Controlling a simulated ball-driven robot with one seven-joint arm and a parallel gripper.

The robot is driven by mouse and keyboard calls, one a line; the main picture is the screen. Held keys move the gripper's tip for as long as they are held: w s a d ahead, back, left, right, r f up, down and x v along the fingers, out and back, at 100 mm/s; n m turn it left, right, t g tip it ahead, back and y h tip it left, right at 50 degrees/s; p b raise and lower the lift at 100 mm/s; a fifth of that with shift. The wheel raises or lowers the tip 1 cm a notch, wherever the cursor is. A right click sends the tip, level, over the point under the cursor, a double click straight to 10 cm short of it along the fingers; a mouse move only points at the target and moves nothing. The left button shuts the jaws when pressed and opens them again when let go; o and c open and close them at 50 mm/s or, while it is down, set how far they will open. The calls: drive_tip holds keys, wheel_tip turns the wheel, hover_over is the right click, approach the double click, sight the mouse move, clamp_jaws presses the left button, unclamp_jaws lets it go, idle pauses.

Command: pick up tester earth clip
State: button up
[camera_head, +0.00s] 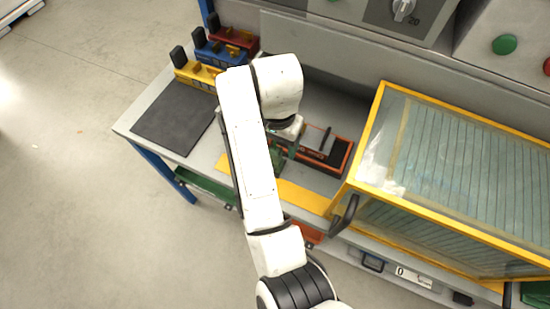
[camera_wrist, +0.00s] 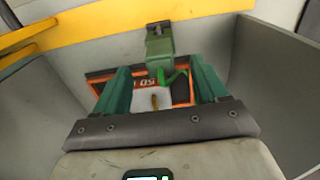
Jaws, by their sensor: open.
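In the wrist view, a green clip (camera_wrist: 160,46), which looks like the tester earth clip, lies just beyond and between my fingertips. A bright green lead (camera_wrist: 175,77) runs by its near end. My gripper (camera_wrist: 160,70) is open, with one green finger on each side; I see no contact with the clip. An orange-edged tester (camera_wrist: 103,78) lies behind the fingers, partly hidden by them. In the head view, my gripper (camera_head: 283,150) is low over the bench, mostly hidden by my arm, beside the orange and black tester tray (camera_head: 341,158). The clip cannot be told apart there.
A yellow-framed clear enclosure (camera_head: 450,160) stands close on the right. A dark mat (camera_head: 175,118) lies at the left, with yellow (camera_head: 196,76), blue (camera_head: 222,53) and red (camera_head: 235,36) blocks behind it. A grey panel rises at the back. A yellow strip (camera_head: 303,196) marks the bench front.

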drive_tip(key=f, duration=0.3)
drive_tip(key=f+p, duration=0.1)
drive_tip(key=f, duration=0.1)
drive_tip(key=shift+s+a, duration=0.25)
drive_tip(key=shift+s, duration=0.1)
drive_tip(key=shift+r, duration=0.1)
drive_tip(key=c, duration=1.2)
